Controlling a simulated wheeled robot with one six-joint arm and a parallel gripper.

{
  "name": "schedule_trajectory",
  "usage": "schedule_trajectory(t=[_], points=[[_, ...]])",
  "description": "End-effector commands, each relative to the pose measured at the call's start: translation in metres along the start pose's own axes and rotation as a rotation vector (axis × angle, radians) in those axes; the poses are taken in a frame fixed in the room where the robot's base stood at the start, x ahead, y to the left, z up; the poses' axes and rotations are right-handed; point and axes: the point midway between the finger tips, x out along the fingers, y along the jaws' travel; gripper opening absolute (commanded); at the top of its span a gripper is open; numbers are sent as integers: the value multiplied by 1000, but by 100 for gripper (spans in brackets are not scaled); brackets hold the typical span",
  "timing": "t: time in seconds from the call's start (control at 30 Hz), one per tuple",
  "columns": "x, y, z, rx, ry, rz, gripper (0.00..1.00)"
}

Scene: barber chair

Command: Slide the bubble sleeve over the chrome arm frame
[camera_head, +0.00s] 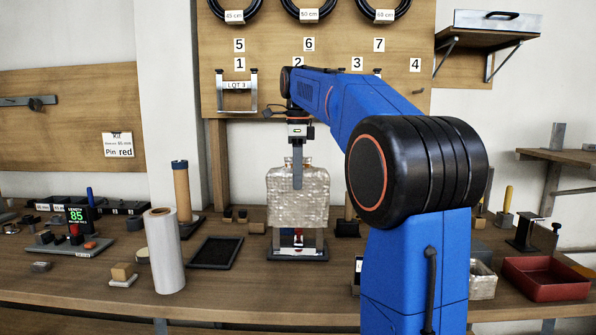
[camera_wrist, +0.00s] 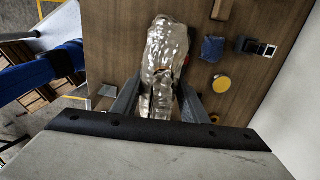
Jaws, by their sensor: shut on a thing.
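The bubble sleeve (camera_head: 298,207), a silvery, wrinkled clear bag, hangs upright from my gripper (camera_head: 297,183) near the middle of the bench. In the wrist view the sleeve (camera_wrist: 166,50) runs away between the two grey fingers (camera_wrist: 158,100), which are shut on its top part. Directly below, in the head view, the chrome uprights of an arm frame (camera_head: 320,238) show under the sleeve's lower edge, on a dark base. The sleeve hides the frame's upper part. I cannot tell how far the sleeve is around the frame. Another chrome frame (camera_head: 221,98) hangs at peg 1.
A white roll (camera_head: 164,250) stands left, near a dark tray (camera_head: 215,253). A red tray (camera_head: 545,279) is at the right. The pegboard (camera_head: 340,40) rises behind. Bare bench lies in front of the stand.

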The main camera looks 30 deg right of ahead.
Motion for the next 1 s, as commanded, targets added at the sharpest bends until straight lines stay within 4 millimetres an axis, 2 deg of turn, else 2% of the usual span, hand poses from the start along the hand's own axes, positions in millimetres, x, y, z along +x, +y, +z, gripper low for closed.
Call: schedule_trajectory(t=[1.0], points=[[57,0,0,0,0,1,8]])
